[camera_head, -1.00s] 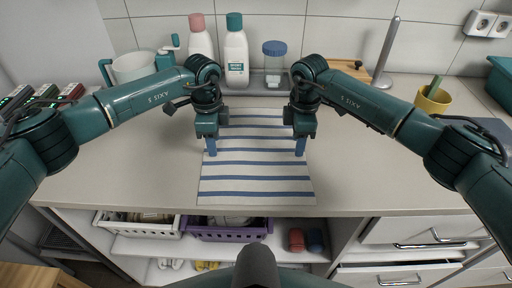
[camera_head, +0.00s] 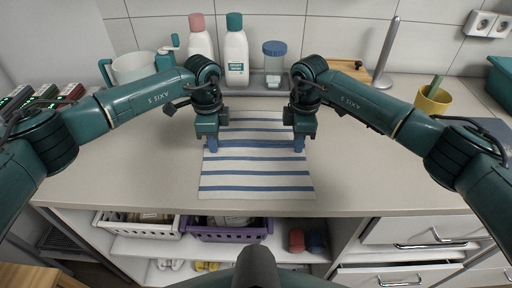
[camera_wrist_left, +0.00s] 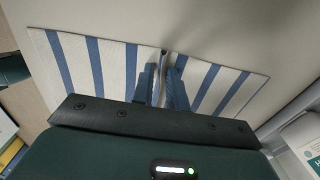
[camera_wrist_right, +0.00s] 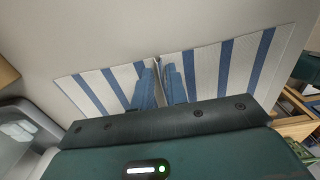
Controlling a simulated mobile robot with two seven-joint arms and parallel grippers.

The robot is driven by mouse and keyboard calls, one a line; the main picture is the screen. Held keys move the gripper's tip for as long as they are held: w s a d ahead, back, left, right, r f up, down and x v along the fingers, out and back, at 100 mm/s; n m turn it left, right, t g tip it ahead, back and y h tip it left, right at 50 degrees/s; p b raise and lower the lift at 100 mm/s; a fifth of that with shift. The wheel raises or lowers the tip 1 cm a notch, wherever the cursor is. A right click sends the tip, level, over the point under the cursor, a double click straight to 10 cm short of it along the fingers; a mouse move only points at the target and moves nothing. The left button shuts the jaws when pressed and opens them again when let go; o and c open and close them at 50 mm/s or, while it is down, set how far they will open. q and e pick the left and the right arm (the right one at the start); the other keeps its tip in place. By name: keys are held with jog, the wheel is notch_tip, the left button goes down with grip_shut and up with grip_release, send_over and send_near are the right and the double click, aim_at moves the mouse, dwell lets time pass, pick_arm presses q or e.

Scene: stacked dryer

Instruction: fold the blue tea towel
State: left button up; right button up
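The tea towel, white with blue stripes (camera_head: 256,180), lies on the counter in front of the bottles, its stripes running left to right. My left gripper (camera_head: 212,148) points down at the towel's left edge, and my right gripper (camera_head: 298,148) points down at its right edge. In the left wrist view the towel (camera_wrist_left: 85,65) shows on both sides of the blue fingers (camera_wrist_left: 163,85), its edge drawn in between them. The right wrist view shows the same at the fingers (camera_wrist_right: 163,85) on the towel (camera_wrist_right: 230,70). Both grippers look shut on the cloth.
Behind the towel stand a pink-capped bottle (camera_head: 201,42), a green-capped bottle (camera_head: 236,58) and a blue-lidded jar (camera_head: 274,65). A wooden board (camera_head: 348,68), a metal upright (camera_head: 386,58) and a yellow cup (camera_head: 432,101) are at right. The counter beside the towel is clear.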

pick_arm(q)
grip_shut()
pick_arm(e)
jog(key=shift+f, duration=0.1)
grip_shut()
